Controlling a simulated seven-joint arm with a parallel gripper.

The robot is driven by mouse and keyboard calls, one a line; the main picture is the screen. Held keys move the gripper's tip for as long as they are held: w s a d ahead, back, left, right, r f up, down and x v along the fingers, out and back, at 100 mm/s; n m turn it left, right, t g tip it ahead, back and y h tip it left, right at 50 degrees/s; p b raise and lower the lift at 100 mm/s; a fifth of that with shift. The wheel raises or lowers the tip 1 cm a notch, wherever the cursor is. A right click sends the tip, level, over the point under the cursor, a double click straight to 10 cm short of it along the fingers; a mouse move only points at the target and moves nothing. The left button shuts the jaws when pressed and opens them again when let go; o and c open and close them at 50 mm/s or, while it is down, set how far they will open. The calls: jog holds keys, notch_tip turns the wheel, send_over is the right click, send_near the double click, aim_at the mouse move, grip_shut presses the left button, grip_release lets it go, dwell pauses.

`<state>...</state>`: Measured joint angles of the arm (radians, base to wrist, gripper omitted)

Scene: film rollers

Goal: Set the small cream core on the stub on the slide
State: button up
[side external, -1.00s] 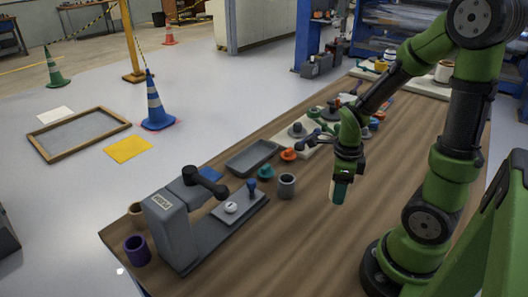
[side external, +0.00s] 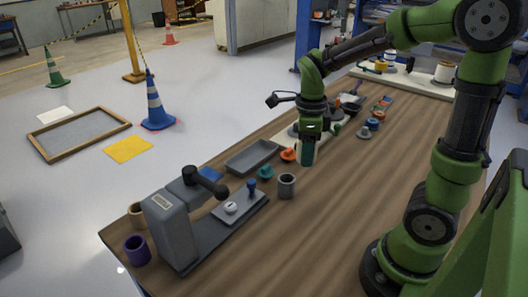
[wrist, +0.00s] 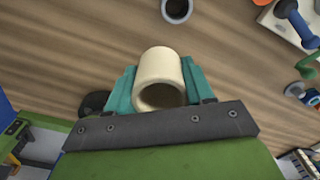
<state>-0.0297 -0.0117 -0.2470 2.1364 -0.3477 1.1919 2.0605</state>
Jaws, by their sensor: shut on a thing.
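My gripper (wrist: 160,85) is shut on the cream core (wrist: 158,68), a short hollow tube between its teal fingers, with its open end showing. In the side view my gripper (side external: 307,154) hangs above the table, behind and right of the grey cup; the core is hidden there by the fingers. The slide (side external: 258,208) is the flat grey plate on the grey press at the near left. A white round stub (side external: 231,208) stands on it with nothing over it. My gripper is well apart from the slide, to its upper right.
The press (side external: 172,230) has a black-ended arm near the slide. A blue knob (side external: 252,185) stands close to the stub. A grey cup (side external: 287,186), teal piece (side external: 265,172), orange piece (side external: 288,155) and grey tray (side external: 251,157) lie nearby. The front right table is clear.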

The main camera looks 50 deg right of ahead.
jog(key=w+a+n, duration=0.2)
jog(key=w+a, duration=0.6)
jog(key=n, duration=0.2)
send_over(230, 205)
notch_tip(230, 205, down, 6)
jog(key=shift+f, duration=3.35)
jog(key=o, duration=1.1)
